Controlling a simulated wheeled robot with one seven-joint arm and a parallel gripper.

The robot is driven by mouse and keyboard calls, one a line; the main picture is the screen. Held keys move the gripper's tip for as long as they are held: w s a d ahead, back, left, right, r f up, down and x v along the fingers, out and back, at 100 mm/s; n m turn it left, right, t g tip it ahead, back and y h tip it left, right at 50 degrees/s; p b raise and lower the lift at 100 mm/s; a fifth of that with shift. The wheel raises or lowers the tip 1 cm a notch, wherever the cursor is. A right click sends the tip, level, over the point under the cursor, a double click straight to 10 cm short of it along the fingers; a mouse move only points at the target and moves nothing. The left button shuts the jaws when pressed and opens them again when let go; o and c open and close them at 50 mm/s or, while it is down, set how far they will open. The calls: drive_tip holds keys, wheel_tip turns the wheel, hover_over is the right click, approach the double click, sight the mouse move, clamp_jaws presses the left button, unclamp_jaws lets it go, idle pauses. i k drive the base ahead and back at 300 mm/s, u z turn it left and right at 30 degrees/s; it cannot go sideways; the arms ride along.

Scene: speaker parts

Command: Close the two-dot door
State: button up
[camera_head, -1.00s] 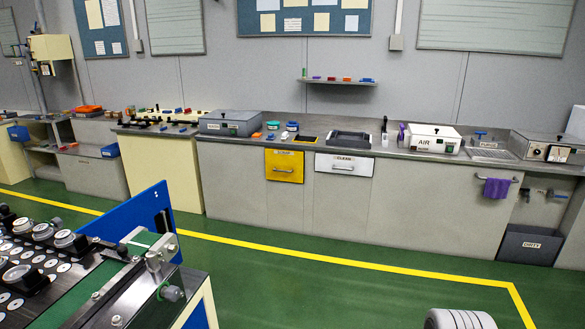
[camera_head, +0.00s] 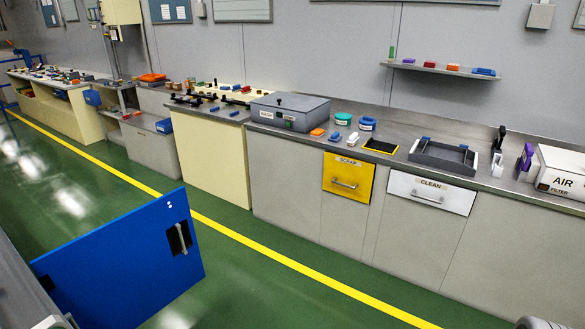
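The two-dot door (camera_head: 110,262) is a blue panel at the lower left, with two white dots near its upper right corner. A dark recess with a grey bar handle (camera_head: 181,238) sits on its right part. The door stands open, jutting out over the green floor from a grey edge at the far lower left. Its lower end is cut off by the frame. My gripper is not in view.
A yellow line crosses the green floor behind the door. Beyond it runs a long grey bench (camera_head: 290,190) with a yellow scrap drawer (camera_head: 347,177) and a white clean drawer (camera_head: 430,194). The floor between door and bench is clear.

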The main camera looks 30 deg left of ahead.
sight(119, 273)
drive_tip(key=z, duration=0.05)
drive_tip(key=i, duration=0.1)
drive_tip(key=u, duration=2.5)
drive_tip(key=k, duration=0.35)
drive_tip(key=z, duration=1)
drive_tip(key=i, duration=2.25)
drive_tip(key=u, duration=1.25)
drive_tip(key=i, duration=0.65)
drive_tip(key=u, duration=0.65)
